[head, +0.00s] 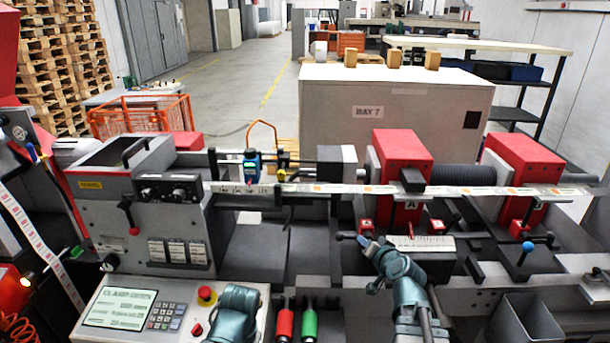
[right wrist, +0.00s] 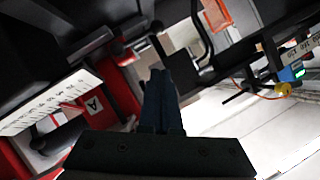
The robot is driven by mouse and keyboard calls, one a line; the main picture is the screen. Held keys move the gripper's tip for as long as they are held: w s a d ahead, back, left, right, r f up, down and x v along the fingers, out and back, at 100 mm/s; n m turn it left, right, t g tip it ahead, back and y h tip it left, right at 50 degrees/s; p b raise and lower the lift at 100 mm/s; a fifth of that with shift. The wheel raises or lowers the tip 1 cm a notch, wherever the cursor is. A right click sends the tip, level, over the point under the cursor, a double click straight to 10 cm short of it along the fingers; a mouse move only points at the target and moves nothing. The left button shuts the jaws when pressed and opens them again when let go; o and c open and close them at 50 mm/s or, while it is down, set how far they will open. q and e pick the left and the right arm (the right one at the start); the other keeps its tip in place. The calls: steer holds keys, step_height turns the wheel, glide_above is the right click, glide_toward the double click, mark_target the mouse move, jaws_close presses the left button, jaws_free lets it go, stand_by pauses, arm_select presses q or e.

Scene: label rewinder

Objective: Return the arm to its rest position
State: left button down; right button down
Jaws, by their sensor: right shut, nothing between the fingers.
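My right gripper (head: 368,244) is shut and empty, in front of the rewinder's ruled scale plate (head: 421,242) and close to its left end. I cannot tell whether it touches anything. In the right wrist view its closed dark fingers (right wrist: 162,100) point up into the machine with nothing between them. The scale plate (right wrist: 45,103) shows at left there, beside a red block with an "A" label (right wrist: 95,104). A teal link of my left arm (head: 236,312) rises at the bottom of the head view; its gripper is not seen.
The label web (head: 300,188) runs across the rewinder above my right gripper. A black lever with a blue knob (head: 527,247) stands to the right. The control panel (head: 125,308), a red handle (head: 284,324) and a green handle (head: 309,325) are at lower left. A grey bin (head: 530,318) is at lower right.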

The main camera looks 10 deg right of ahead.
steer(key=s+a+f+n+g+y, duration=0.1)
steer(key=s+a+f+n+g, duration=0.2)
steer(key=a, duration=0.4)
steer(key=s+a+f+n+g+y, duration=0.1)
steer(key=s+a+f+n+g, duration=0.1)
steer(key=a+f, duration=0.3)
steer(key=s+a+f+n+g+y, duration=0.1)
steer(key=s+a+f+n+g, duration=0.15)
steer(key=a, duration=0.55)
steer(key=s+a+f+n+g+h, duration=0.1)
steer(key=s+f+g+h, duration=0.1)
steer(key=s, duration=0.5)
steer(key=s+a+f+n+g+h+b, duration=0.1)
steer(key=s+a+f+n+g+h, duration=0.1)
steer(key=s, duration=0.5)
steer(key=shift+a+f+g+h, duration=0.25)
steer(key=shift+g+h, duration=0.35)
steer(key=shift+g, duration=0.65)
